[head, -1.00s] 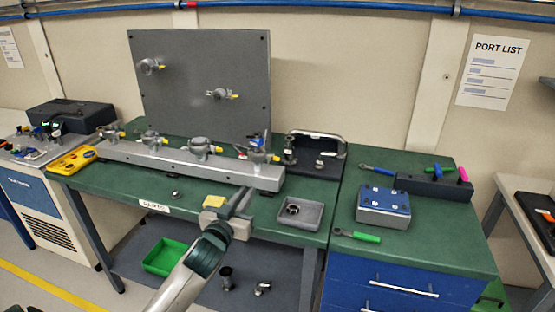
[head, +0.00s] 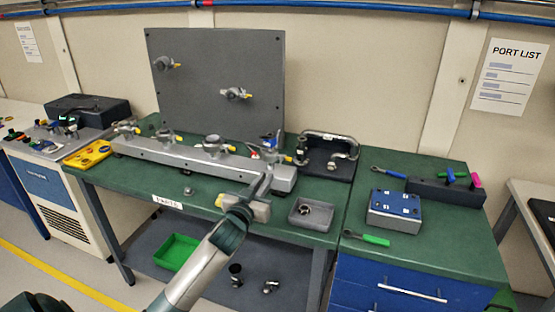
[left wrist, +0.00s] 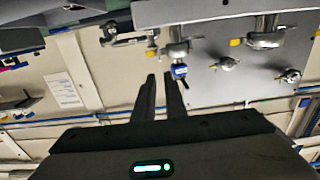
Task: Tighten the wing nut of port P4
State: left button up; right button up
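A long grey bar (head: 190,160) on the green bench carries several clamped ports with yellow wing nuts. Port numbers are not readable, so I cannot tell which is P4. The rightmost port (head: 270,152) has a blue part and is partly hidden behind my left gripper (head: 266,180). In the left wrist view, which is upside down, the fingers (left wrist: 160,75) are slightly apart with nothing between them. Their tips point towards a port with a blue tag (left wrist: 180,71), apparently without touching it. My right gripper is out of view.
A grey panel (head: 215,60) with two ports stands behind the bar. Right of the gripper are a grey tray (head: 330,219), a dark stand with a bent tube (head: 330,150) and a blue-topped box (head: 395,203). A green bin (head: 172,252) lies below.

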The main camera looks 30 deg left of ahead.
pick_arm(q)
jog(key=p, duration=0.2)
send_near(281, 160)
jog(key=w+a+r, duration=0.1)
jog(key=w+a, duration=0.1)
jog(key=w, duration=0.3)
jog(key=shift+w+r, duration=0.2)
jog(key=shift+w, duration=0.7)
jog(key=shift+c, duration=0.6)
grip_shut()
